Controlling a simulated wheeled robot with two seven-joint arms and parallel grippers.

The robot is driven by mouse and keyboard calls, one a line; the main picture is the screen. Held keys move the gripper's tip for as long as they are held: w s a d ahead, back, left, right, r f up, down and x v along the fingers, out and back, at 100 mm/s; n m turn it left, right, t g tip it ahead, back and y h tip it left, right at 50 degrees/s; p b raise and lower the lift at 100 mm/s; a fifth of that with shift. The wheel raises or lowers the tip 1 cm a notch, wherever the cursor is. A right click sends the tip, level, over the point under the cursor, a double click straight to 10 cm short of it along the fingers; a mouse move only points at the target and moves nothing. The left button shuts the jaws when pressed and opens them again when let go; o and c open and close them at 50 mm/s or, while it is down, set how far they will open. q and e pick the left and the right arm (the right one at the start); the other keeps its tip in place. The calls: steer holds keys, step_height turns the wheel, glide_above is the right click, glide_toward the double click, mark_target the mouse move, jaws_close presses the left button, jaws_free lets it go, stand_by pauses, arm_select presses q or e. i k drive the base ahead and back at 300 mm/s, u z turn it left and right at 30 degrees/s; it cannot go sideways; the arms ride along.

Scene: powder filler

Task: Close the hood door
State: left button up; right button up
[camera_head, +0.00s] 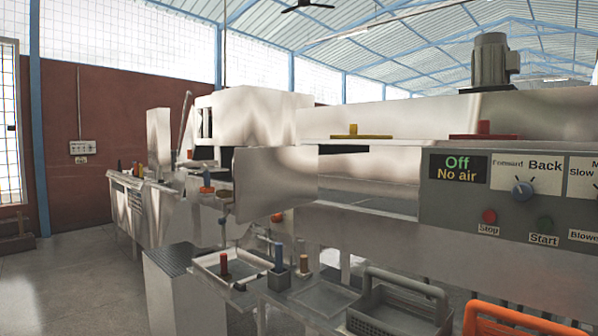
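The powder filler is a long shiny metal machine across the middle and right. Its boxy metal hood (255,118) rises at the centre. A flat metal panel that looks like the hood door (275,182) stands upright below and in front of the hood. Neither of my grippers is in view, and nothing of mine is seen touching the door.
A control panel (520,190) reads "Off" and "No air" at the right. Below the door are a shallow tray (205,262) with a red-topped peg, a blue bottle-like item (278,258), a grey basket (400,310) and an orange basket (500,315). Open floor (70,285) lies at the left.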

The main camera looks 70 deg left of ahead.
mark_target(268, 181)
steer(key=z, duration=2.25)
steer(key=k, duration=2.6)
steer(key=u, duration=3)
